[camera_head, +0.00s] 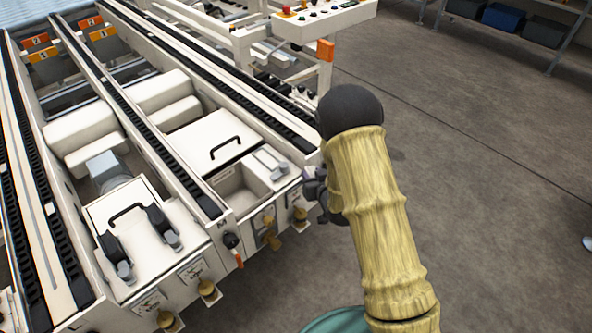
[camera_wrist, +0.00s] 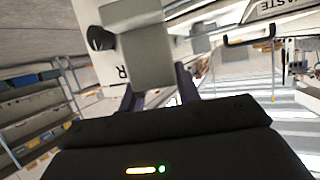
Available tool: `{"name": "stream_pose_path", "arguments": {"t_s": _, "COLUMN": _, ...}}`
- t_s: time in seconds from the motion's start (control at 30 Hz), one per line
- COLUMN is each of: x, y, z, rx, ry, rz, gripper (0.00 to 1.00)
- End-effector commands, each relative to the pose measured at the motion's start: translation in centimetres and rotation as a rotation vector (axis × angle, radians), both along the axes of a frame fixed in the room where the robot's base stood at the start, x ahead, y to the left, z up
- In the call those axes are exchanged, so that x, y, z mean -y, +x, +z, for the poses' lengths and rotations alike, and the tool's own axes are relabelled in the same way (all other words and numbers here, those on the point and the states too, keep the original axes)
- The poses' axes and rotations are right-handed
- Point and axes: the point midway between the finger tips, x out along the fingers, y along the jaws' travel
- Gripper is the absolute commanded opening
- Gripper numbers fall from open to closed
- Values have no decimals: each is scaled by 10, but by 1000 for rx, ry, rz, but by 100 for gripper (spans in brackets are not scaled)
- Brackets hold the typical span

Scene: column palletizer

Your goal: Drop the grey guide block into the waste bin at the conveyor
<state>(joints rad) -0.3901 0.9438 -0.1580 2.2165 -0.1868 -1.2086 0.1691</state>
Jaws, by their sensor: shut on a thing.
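My gripper (camera_head: 316,190) is at the near right corner of the conveyor, partly hidden behind my arm in the head view. In the wrist view my gripper (camera_wrist: 160,93) is shut on the grey guide block (camera_wrist: 148,58), which extends beyond the fingers. A black knob (camera_wrist: 101,38) shows beside the block. I cannot tell whether the block still touches the conveyor. The word WASTE (camera_wrist: 276,5) is on a white surface at the wrist view's upper right, near a dark handle (camera_wrist: 250,40). An open pale compartment (camera_head: 238,188) lies left of my gripper; its label is not readable.
The white conveyor frame (camera_head: 205,195) has black roller rails and yellowish knobs along its near end. A lid with a black handle (camera_head: 226,148) lies behind the compartment. A control panel (camera_head: 320,20) stands at the back.

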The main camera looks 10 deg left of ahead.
Motion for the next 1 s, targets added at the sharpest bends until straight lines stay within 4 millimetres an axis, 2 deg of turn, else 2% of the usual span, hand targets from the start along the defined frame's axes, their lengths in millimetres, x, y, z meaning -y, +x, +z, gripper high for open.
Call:
{"name": "stream_pose_path", "arguments": {"t_s": 0.17, "x": 63, "y": 5, "z": -37, "rx": -9, "ry": -4, "rz": -156, "gripper": 8}}
{"name": "stream_pose_path", "arguments": {"t_s": 0.3, "x": 121, "y": 1, "z": -65, "rx": -3, "ry": -13, "rz": -293, "gripper": 8}}
{"name": "stream_pose_path", "arguments": {"t_s": 0.43, "x": 158, "y": -6, "z": -82, "rx": 4, "ry": -25, "rz": -381, "gripper": 8}}
{"name": "stream_pose_path", "arguments": {"t_s": 0.5, "x": 169, "y": -9, "z": -86, "rx": 8, "ry": -30, "rz": -408, "gripper": 8}}
{"name": "stream_pose_path", "arguments": {"t_s": 0.6, "x": 175, "y": -10, "z": -88, "rx": 10, "ry": -32, "rz": -422, "gripper": 8}}
{"name": "stream_pose_path", "arguments": {"t_s": 1.0, "x": 175, "y": -10, "z": -88, "rx": 11, "ry": -31, "rz": -422, "gripper": 8}}
